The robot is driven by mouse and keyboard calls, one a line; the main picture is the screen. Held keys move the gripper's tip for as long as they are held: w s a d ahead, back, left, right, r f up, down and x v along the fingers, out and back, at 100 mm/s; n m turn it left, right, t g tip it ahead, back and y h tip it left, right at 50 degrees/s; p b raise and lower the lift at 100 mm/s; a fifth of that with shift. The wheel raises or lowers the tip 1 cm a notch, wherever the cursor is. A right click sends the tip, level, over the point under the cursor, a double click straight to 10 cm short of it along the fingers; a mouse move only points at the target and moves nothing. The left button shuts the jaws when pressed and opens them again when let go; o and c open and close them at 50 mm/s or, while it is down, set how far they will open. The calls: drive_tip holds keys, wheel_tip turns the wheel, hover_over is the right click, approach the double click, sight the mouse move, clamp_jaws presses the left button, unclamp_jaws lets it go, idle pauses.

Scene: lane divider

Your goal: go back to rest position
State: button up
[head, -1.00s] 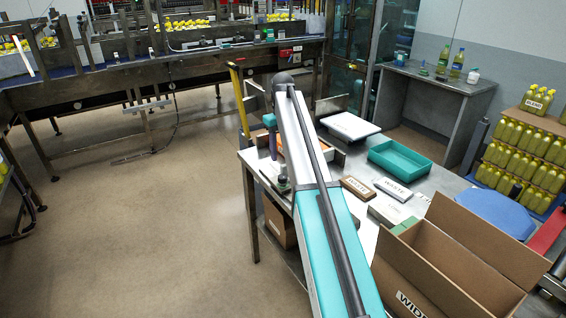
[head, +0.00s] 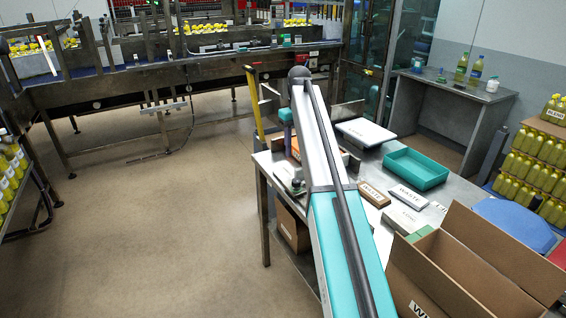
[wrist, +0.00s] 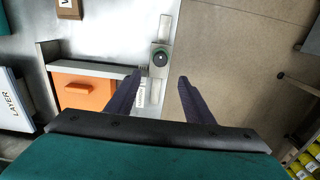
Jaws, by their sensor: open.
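My gripper (wrist: 160,98) is open in the wrist view, with its two dark fingers spread apart and nothing between them that they touch. Below it, a metal strip with a round black and green knob (wrist: 160,58) lies along the edge of the steel table (wrist: 110,30).
An orange box (wrist: 82,93) lies left of my gripper. Floor (head: 150,220) left of the table is clear. A conveyor (head: 120,90) stands behind.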

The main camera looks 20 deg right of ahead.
drive_tip(key=shift+f, duration=0.1)
drive_tip(key=s+a+f+m+y+p, duration=0.15)
drive_tip(key=a+f, duration=0.25)
drive_tip(key=f, duration=0.5)
drive_tip(key=s+a+f+m+p, duration=0.1)
drive_tip(key=s+a+f, duration=0.2)
drive_tip(key=f, duration=0.6)
drive_tip(key=s+a+f+g, duration=0.1)
drive_tip(key=s+a+f, duration=0.1)
drive_tip(key=s+f, duration=0.6)
drive_tip(key=s+a+f+g, duration=0.1)
drive_tip(key=s+a+f, duration=0.3)
drive_tip(key=f, duration=0.7)
drive_tip(key=s+a+f+g, duration=0.1)
drive_tip(key=s+f, duration=0.6)
drive_tip(key=s, duration=0.6)
drive_tip(key=s+a+f+g+h+b, duration=0.1)
drive_tip(key=s+f, duration=0.5)
drive_tip(key=s, duration=0.7)
drive_tip(key=s+a+f+g+b, duration=0.1)
drive_tip(key=s+f, duration=0.6)
drive_tip(key=s, duration=0.6)
drive_tip(key=shift+a+f+g, duration=0.3)
drive_tip(key=shift+a+g, duration=0.05)
drive_tip(key=shift+g, duration=0.05)
drive_tip(key=shift+s+n+h, duration=0.1)
drive_tip(key=shift+n+h, duration=0.15)
drive_tip(key=shift+c, duration=0.2)
